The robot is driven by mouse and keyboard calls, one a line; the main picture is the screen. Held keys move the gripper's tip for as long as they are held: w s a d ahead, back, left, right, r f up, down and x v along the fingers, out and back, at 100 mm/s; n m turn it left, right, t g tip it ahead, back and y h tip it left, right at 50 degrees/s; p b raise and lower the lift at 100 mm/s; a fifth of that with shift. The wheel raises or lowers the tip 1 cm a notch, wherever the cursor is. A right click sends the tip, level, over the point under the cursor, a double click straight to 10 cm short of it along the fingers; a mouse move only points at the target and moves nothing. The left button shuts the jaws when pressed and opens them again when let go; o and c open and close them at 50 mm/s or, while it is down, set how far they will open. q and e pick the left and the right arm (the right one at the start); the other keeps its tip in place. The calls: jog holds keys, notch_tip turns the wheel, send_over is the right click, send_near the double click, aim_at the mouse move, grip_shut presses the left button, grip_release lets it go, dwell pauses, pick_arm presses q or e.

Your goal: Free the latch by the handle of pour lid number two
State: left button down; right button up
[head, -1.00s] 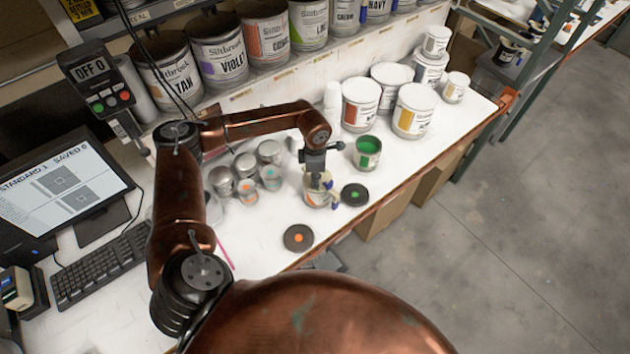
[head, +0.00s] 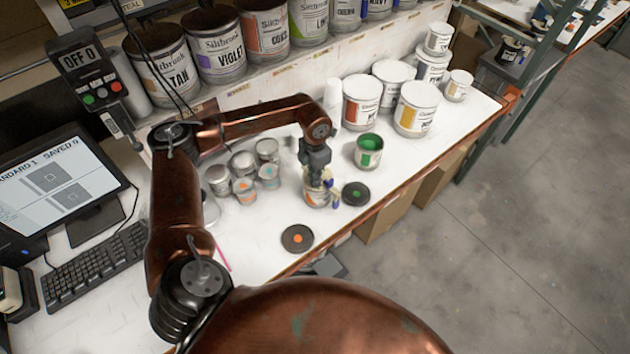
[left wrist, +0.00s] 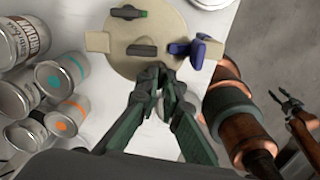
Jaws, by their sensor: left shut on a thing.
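The pour lid (left wrist: 170,22) is a round beige disc with dark bars and beige side tabs. A blue latch piece (left wrist: 190,50) sits at its right tab; blue also shows beside the can (head: 317,198) in the head view. My left gripper (left wrist: 161,76) is shut at the lid's near edge, in front of a dark bar (left wrist: 140,50). The fingers hide exactly which part they grip. In the head view my left gripper (head: 318,180) points down onto the lidded can. My right gripper (left wrist: 290,102), at the right of the wrist view, looks open and empty.
A green-filled can (head: 369,152) and a black lid with a green dot (head: 355,194) are close on the right. A black lid with an orange dot (head: 297,238) lies in front. Several small cans (head: 245,165) stand to the left. The bench front edge is near.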

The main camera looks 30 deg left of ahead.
pick_arm(q)
jog(key=shift+n, duration=0.5)
jog(key=c, duration=2.4)
grip_release()
notch_tip(320, 180, up, 12)
jog(key=shift+r, duration=0.1)
